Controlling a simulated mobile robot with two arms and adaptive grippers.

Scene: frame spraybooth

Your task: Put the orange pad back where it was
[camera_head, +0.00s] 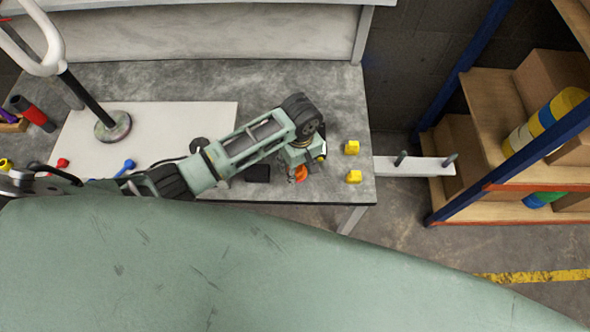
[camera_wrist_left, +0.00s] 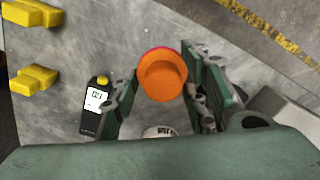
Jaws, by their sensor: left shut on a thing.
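The orange pad (camera_head: 301,174) is at the front right of the grey workbench, partly hidden by my left gripper (camera_head: 297,170) in the head view. In the left wrist view the round orange pad (camera_wrist_left: 162,76) sits between the two fingers of my left gripper (camera_wrist_left: 163,88), which is shut on it. A pink-red rim shows behind the pad's far edge. I cannot tell whether the pad touches the bench. My right gripper is not in view.
Two yellow blocks (camera_head: 352,147) stand right of the gripper. A black meter (camera_wrist_left: 95,108) lies beside the left finger. A white board (camera_head: 215,118), a black box (camera_head: 257,173) and a pegged white ledge (camera_head: 425,166) are nearby. A shelf rack (camera_head: 490,100) stands right.

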